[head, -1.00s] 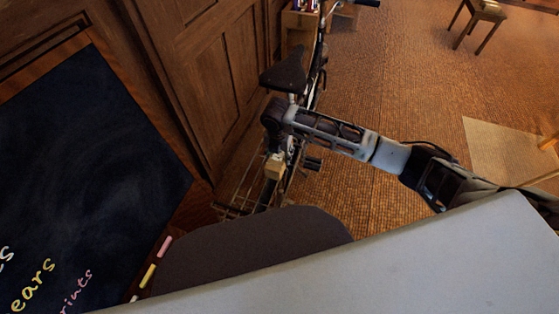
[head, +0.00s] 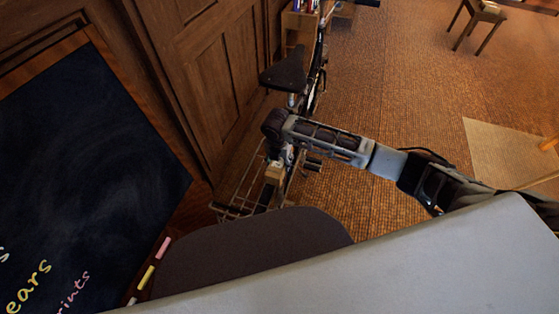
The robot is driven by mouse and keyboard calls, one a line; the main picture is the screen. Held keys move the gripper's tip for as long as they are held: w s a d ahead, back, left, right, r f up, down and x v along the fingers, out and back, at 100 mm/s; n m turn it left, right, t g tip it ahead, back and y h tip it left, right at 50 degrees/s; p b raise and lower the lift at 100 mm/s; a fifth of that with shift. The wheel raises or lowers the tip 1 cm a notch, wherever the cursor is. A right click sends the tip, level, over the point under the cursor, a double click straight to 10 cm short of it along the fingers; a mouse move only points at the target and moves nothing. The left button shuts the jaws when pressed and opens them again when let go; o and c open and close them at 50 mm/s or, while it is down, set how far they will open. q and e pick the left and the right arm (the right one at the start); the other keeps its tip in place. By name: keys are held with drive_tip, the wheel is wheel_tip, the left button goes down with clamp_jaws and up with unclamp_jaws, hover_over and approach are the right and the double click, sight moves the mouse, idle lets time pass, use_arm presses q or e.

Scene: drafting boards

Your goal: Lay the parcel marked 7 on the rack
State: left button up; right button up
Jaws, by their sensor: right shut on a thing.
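A small tan parcel (head: 273,173) hangs below my right wrist, and its mark cannot be read from here. My right gripper (head: 281,162) points down and is shut on the parcel; its fingers are small and partly hidden by the wrist. The wire rack (head: 238,197) shows at the rear of a parked bicycle, beside and below the parcel in the picture. I cannot tell whether the parcel touches the rack. My left gripper is not in view.
The bicycle's black saddle (head: 284,75) stands just beyond my wrist. A wooden panelled wall (head: 205,75) runs close on the left. A chalkboard (head: 85,170) with chalk sticks is at the lower left. The floor (head: 390,90) to the right is open, with a stool (head: 485,12) far off.

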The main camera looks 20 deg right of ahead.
drive_tip(key=o, duration=1.3)
drive_tip(key=shift+f, duration=0.1)
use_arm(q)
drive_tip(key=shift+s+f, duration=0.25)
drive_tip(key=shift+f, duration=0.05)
use_arm(e)
drive_tip(key=shift+o, duration=0.2)
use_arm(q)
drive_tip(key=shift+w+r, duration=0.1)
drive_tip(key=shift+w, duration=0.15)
